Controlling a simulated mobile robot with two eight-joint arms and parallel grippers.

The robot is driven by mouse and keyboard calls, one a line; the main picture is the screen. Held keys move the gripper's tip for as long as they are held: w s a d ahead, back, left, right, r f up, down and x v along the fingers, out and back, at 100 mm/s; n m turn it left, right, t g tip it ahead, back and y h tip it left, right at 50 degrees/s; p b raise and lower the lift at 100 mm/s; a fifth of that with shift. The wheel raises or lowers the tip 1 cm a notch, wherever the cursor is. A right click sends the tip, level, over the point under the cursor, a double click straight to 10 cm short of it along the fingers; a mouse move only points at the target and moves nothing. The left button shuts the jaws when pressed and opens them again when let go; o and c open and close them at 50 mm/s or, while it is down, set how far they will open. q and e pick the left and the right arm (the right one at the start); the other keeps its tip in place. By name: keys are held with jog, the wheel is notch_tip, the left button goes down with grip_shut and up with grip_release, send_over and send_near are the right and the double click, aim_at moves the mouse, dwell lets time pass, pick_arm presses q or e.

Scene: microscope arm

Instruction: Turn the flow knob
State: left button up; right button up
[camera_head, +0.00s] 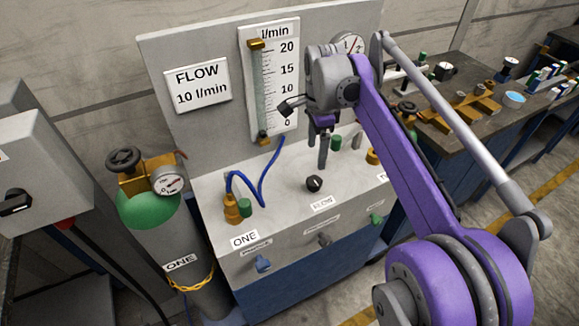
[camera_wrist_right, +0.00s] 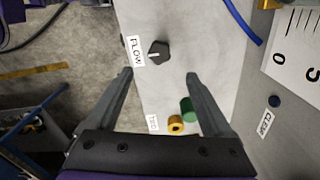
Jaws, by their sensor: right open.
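The flow knob (camera_head: 314,183) is a small black knob with a white mark, on the grey top of the panel box, with a FLOW label (camera_head: 323,203) in front of it. It also shows in the right wrist view as a dark faceted knob (camera_wrist_right: 158,53). My right gripper (camera_head: 322,160) hangs just above and behind the knob in the head view. In the right wrist view its two fingers (camera_wrist_right: 160,74) are spread wide, with the knob a little beyond the fingertips and nothing between them. My left gripper is not in view.
A flow meter (camera_head: 270,85) and a sign reading FLOW 10 l/min (camera_head: 198,86) are on the upright back panel. A blue hose (camera_head: 262,185) runs to a brass fitting (camera_head: 232,210) left of the knob. A gas cylinder (camera_head: 160,220) stands at left. A cluttered bench (camera_head: 450,70) is at right.

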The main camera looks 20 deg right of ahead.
aim_at(314, 180)
notch_tip(314, 180, down, 11)
jog(key=shift+d+r+b, duration=0.1)
jog(key=shift+r+b, duration=0.1)
jog(key=shift+b, duration=0.35)
grip_shut()
dwell(0.3)
